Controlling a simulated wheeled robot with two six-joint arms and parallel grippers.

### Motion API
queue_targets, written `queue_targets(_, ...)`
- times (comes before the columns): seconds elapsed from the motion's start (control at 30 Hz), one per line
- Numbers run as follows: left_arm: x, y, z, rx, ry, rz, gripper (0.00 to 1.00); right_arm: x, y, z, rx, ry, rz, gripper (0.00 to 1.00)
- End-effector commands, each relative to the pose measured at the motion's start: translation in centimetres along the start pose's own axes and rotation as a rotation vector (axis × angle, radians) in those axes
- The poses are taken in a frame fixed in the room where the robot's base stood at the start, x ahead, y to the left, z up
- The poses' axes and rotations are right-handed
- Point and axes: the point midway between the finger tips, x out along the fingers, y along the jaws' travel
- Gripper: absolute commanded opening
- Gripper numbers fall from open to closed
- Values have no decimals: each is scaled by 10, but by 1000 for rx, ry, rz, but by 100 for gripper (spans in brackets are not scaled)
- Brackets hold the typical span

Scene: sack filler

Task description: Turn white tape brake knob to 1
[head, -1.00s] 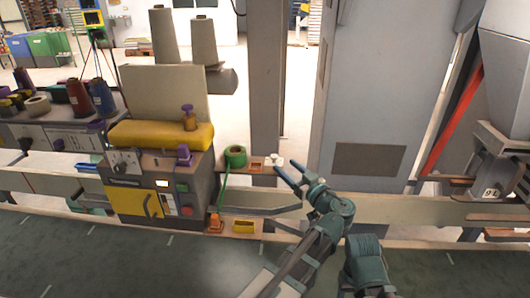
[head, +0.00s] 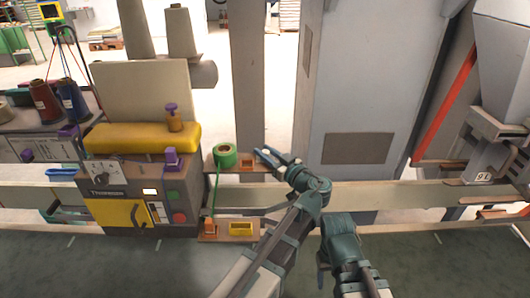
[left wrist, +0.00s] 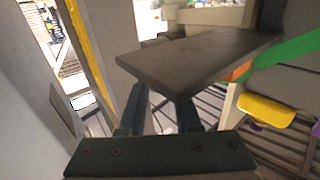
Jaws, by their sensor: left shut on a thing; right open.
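My left gripper (head: 268,157) is at the right end of the small shelf beside the orange-framed opening (head: 247,164), and is shut on the white knob. The knob is covered by the fingers in the head view, so its setting cannot be read. In the left wrist view the gripper (left wrist: 160,112) reaches behind a dark plate (left wrist: 200,60) that hides its tips. The green tape roll (head: 225,155) stands on the shelf left of the gripper. My right gripper (head: 323,262) is low, right of the left arm, open, with its fingers hardly visible.
The sewing machine with a yellow door (head: 120,215) stands left of the shelf. A lower ledge holds an orange piece (head: 209,228) and a yellow tray (head: 241,229). A grey cabinet (head: 370,90) rises behind on the right. A grey post (head: 250,75) stands behind the shelf.

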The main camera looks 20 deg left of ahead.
Motion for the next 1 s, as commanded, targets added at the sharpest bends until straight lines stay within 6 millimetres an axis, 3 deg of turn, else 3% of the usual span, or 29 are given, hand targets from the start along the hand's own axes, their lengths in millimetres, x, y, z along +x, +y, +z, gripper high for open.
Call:
queue_targets(0.07,0,0,0,0,0,0,0,0,0,0,0,0,0,61)
queue_targets(0.83,0,0,0,0,0,131,0,0,0,0,0,0,0,61)
queue_targets(0.87,0,0,0,0,0,131,34,0,0,0,0,0,0,61)
queue_targets(1.0,0,0,0,0,0,131,59,0,0,0,0,0,0,61)
